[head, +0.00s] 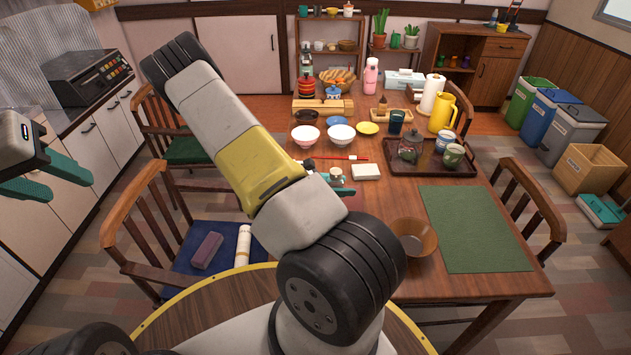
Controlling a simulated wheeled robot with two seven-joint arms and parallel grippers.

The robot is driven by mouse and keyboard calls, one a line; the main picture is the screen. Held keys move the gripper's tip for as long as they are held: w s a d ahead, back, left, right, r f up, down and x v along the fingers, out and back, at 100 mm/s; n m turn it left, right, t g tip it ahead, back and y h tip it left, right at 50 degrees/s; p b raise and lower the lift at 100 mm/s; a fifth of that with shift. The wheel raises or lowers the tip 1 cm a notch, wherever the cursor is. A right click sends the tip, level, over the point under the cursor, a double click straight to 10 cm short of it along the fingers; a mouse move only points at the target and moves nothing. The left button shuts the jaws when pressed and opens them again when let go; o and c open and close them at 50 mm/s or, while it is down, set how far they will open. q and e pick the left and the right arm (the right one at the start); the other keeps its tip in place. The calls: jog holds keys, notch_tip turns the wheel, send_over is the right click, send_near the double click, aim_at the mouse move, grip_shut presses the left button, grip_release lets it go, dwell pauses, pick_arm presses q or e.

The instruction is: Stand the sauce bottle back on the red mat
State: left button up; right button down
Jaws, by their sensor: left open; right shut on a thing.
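My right gripper (330,184) is over the near left part of the table, largely hidden behind my own arm. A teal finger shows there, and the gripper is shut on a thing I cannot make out. A small dark piece (309,165) shows just beyond it; I cannot tell whether it is part of a sauce bottle. A small brown bottle (382,103) stands in a wooden tray at the back. My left gripper (28,172) is open and empty at the far left, away from the table.
A small cup (337,173), a white block (366,172) and a red stick (340,157) lie close to my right gripper. A brown bowl (412,238) stands beside a green mat (475,228), which is bare. A dark tray (462,170) holds a glass jar and cups.

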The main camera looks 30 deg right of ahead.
aim_at(341, 200)
jog(key=shift+f, duration=3)
jog(key=shift+f, duration=0.1)
jog(key=c, duration=0.7)
grip_release()
jog(key=shift+o, duration=0.2)
